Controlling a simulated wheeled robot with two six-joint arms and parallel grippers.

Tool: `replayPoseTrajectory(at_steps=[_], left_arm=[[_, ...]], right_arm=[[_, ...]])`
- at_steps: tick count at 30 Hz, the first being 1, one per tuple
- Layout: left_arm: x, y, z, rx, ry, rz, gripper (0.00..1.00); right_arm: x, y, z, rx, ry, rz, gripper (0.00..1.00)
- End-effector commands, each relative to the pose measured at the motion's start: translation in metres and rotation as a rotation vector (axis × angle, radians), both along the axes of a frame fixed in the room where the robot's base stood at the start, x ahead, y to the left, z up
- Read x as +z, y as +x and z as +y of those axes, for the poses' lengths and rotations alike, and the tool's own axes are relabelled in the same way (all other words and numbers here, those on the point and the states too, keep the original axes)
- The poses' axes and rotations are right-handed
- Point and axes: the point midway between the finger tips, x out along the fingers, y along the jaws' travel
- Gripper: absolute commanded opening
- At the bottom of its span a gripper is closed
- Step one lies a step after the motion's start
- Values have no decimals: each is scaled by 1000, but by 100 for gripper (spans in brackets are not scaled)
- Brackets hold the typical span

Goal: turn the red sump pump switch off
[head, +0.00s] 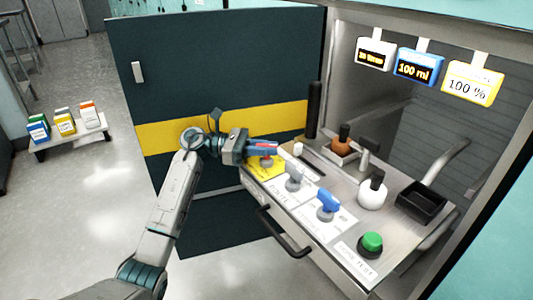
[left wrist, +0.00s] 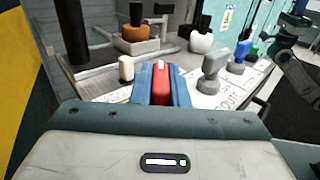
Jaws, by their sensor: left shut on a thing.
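The red switch (left wrist: 161,84) sits between the blue fingers of my left gripper (left wrist: 161,88) in the left wrist view. In the head view my left gripper (head: 262,148) reaches in from the left over the yellow label (head: 264,168) at the panel's left end. A little red (head: 264,143) shows between its fingers there, and the rest of the switch is mostly hidden. The left gripper is shut on the red switch.
A grey switch (head: 294,176) and a blue switch (head: 327,203) stand to the right, then a green button (head: 371,243). Behind them are an orange-brown pot (head: 344,142), a white pot (head: 372,193) and a black tray (head: 421,201). A dark handle (head: 284,235) juts from the front.

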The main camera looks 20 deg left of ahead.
Motion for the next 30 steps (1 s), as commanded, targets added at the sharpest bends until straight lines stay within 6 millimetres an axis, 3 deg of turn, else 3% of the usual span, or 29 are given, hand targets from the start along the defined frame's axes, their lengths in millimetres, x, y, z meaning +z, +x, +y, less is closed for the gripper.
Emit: replayPoseTrajectory(at_steps=[26, 27, 30], left_arm=[[0, 0, 0, -56, 0, 0, 0], [0, 0, 0, -56, 0, 0, 18], [0, 0, 0, -56, 0, 0, 36]], right_arm=[[-2, -1, 0, -1, 8, -22, 0], [-2, -1, 0, -1, 8, -22, 0], [-2, -1, 0, -1, 9, -23, 0]])
